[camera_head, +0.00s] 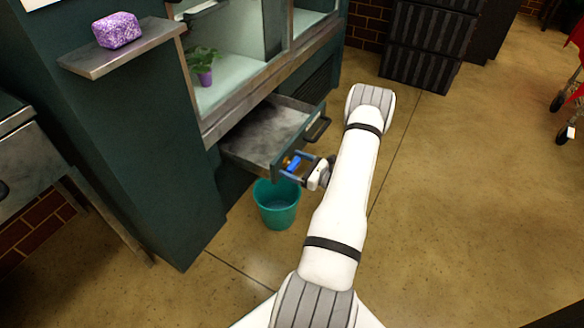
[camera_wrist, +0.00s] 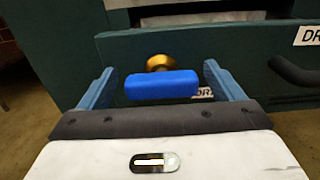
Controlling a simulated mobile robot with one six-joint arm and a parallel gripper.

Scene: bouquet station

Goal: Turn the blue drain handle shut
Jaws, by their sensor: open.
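The blue drain handle (camera_wrist: 162,86) sits on a brass stem (camera_wrist: 160,62) on the dark green front of the open drawer. In the wrist view its bar lies level, side to side. My gripper (camera_wrist: 160,82) is open, with one finger on each side of the handle and a gap at both ends. In the head view the handle (camera_head: 294,163) shows between the fingers of my gripper (camera_head: 290,165) at the drawer's front. A label on the drawer front is partly hidden behind the handle and the right finger.
The metal drawer (camera_head: 262,140) is pulled out and looks empty. Its black pull (camera_head: 318,128) is right of the handle. A teal bucket (camera_head: 277,204) stands on the floor below. A purple patterned block (camera_head: 117,30) rests on a shelf, and a potted plant (camera_head: 204,70) stands in the cabinet.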

